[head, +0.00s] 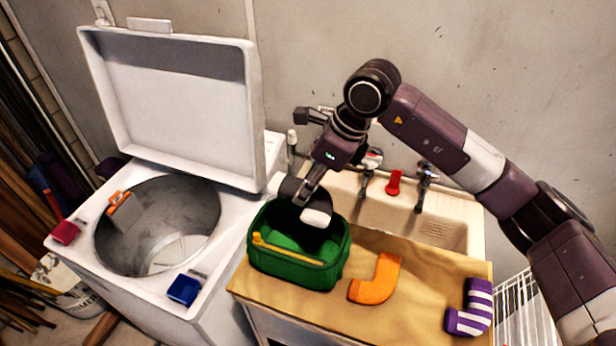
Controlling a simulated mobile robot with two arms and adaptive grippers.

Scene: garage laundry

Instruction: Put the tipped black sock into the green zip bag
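The green zip bag (282,272) stands open on the wooden counter, with a yellow zip strip along its front rim. My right gripper (304,203) reaches down from above over the bag's opening. A dark shape with a white end (316,216), which looks like the tipped black sock, is right at the fingertips, at the bag's back right rim. Dark material also shows lower inside the opening. The gripper hides part of it, and I cannot tell whether the fingers are closed on it. My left gripper is out of view.
An orange sock (375,283) and a purple-and-white striped sock (471,309) lie on the counter (415,290) to the right of the bag. A sink (440,233) with taps is behind. An open top-loading washer (65,253) stands left, with a blue clip (184,289) on its edge.

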